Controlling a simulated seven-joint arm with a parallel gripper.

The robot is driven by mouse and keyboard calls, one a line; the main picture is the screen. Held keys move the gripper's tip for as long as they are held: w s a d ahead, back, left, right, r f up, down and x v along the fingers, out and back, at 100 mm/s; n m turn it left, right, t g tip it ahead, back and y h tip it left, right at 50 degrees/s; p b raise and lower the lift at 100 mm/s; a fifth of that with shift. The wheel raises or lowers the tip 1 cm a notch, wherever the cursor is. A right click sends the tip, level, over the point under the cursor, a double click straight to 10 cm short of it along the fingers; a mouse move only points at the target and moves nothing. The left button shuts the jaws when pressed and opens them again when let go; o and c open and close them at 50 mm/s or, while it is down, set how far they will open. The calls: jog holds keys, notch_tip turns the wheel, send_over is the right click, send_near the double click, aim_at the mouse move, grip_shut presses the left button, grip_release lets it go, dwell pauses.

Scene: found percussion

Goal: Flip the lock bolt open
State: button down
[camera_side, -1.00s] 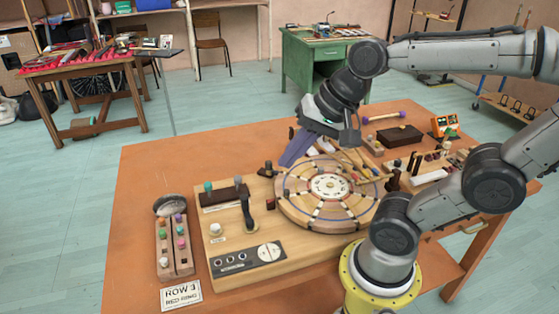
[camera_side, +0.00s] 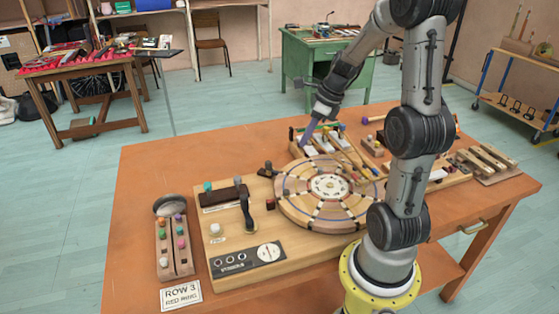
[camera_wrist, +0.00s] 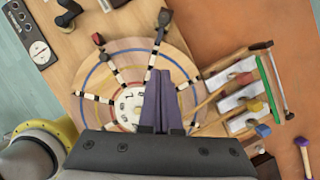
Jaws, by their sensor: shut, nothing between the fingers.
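A round wooden wheel (camera_side: 298,203) with coloured rings sits on a wooden board (camera_side: 225,270); it also shows in the wrist view (camera_wrist: 103,85). A dark reddish block (camera_side: 270,203) stands at its left edge, also in the wrist view (camera_wrist: 98,39). A dark lever-like piece (camera_side: 266,168) is at its back left edge, also in the wrist view (camera_wrist: 163,18). I cannot tell which is the lock bolt. My gripper (camera_side: 304,143), with purple fingers, is above the area behind the wheel, apart from both pieces. Its fingers are shut and empty in the wrist view (camera_wrist: 165,78).
A black-handled lever (camera_side: 248,209) stands on the board. Peg blocks (camera_side: 164,250) stand at left.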

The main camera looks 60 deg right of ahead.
aim_at(270, 162)
jog(key=shift+d, duration=0.1)
dwell(0.3)
jog(key=x, duration=0.9)
jog(key=shift+s+f, duration=0.1)
jog(key=shift+f, duration=0.25)
jog(key=w, duration=0.3)
jog(key=shift+w+a+f, duration=0.1)
jog(key=shift+a+f, duration=0.05)
jog(key=shift+a, duration=0.15)
jog(key=shift+w, duration=0.5)
jog(key=shift+w+a, duration=0.1)
jog(key=shift+w, duration=1.1)
